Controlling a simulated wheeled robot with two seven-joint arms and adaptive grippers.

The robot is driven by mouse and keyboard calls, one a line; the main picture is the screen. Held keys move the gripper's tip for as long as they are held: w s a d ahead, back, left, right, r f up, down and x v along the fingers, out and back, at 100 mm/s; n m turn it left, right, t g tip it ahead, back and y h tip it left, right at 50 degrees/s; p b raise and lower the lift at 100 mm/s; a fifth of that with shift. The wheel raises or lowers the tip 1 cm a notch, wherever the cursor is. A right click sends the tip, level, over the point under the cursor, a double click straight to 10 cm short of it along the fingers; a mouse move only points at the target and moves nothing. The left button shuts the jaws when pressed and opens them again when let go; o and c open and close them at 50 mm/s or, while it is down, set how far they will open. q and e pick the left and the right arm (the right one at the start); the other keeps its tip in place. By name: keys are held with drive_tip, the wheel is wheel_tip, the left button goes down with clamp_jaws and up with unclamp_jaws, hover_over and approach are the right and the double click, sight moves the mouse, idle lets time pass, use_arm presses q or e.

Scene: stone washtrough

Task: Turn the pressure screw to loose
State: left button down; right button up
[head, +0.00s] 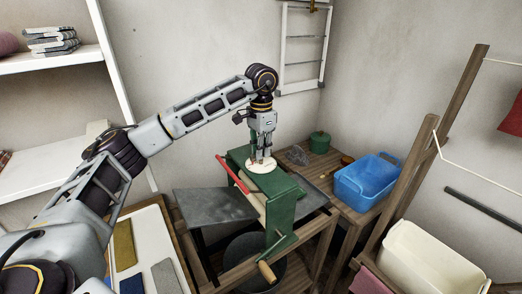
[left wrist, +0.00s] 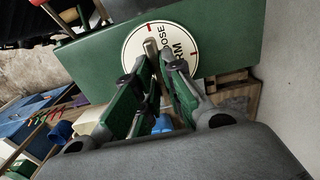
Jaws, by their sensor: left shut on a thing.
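The green mangle (head: 283,192) stands on a wooden frame, with a round white dial (head: 252,165) on its top. In the left wrist view the dial (left wrist: 133,52) carries red marks, the word LOOSE and a partly covered word ending in RM. My left gripper (head: 262,158) points straight down over the dial. In the left wrist view its fingers (left wrist: 160,58) are closed around the pressure screw's metal handle (left wrist: 151,48) at the dial's middle. Most of the screw is hidden by the fingers, so its exact setting is unclear. My right gripper is not in view.
A red lever (head: 230,173) and a wooden-gripped crank (head: 267,272) stick out from the mangle. A blue basin (head: 368,182) and a green pot (head: 319,142) stand on the wooden bench to the right. A cream tub (head: 430,262) is at lower right.

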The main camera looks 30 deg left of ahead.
use_arm(q)
drive_tip(key=shift+w+r, duration=0.1)
drive_tip(key=shift+r, duration=0.1)
drive_tip(key=c, duration=1.5)
unclamp_jaws()
drive_tip(key=shift+f, duration=0.15)
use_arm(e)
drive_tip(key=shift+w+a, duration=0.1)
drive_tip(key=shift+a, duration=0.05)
use_arm(q)
drive_tip(key=shift+r, duration=6)
drive_tip(key=shift+r+p, duration=4.75)
drive_tip(key=shift+r, duration=0.05)
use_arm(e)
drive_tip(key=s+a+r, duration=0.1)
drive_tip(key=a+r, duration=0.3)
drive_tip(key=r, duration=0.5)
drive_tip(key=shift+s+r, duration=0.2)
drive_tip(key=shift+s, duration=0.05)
